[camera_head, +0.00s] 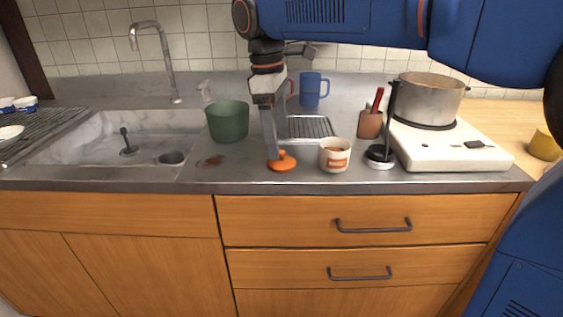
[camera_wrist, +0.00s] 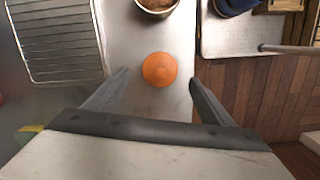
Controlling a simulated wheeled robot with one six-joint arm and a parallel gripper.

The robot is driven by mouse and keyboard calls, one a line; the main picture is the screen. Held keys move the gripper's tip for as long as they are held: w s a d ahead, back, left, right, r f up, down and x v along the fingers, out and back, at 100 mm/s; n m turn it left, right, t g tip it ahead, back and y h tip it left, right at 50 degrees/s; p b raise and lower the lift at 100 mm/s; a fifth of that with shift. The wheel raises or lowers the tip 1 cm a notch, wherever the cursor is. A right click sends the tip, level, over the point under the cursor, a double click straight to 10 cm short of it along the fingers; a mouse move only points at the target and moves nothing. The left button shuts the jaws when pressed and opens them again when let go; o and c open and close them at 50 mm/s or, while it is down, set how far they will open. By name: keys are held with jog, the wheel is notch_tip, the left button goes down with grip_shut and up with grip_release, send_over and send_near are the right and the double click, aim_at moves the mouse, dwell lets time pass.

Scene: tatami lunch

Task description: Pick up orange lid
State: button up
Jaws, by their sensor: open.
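The orange lid (camera_head: 283,164) lies on the grey counter near its front edge, with a small knob on top. My gripper (camera_head: 273,154) points down at the lid from above, and in the head view a finger overlaps the lid's left part. In the wrist view the lid (camera_wrist: 159,69) shows as a round orange disc a little beyond the fingertips. My gripper (camera_wrist: 158,76) is open there, one finger on each side of the lid's line, with nothing between them. I cannot tell whether a finger touches the lid.
A white cup (camera_head: 334,155) with brown contents stands just right of the lid. A green pot (camera_head: 228,121) stands left, beside the sink (camera_head: 100,145). A drying rack (camera_head: 310,128) lies behind. A black-and-white round item (camera_head: 380,157) and the stove (camera_head: 460,150) with a pot (camera_head: 428,100) are right.

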aim_at(282, 150)
jog(key=shift+s+d+f, duration=0.1)
jog(key=shift+d+f, duration=0.15)
jog(key=shift+f, duration=0.85)
jog(key=shift+d+f, duration=0.2)
jog(key=shift+f, duration=0.9)
jog(key=c, duration=1.1)
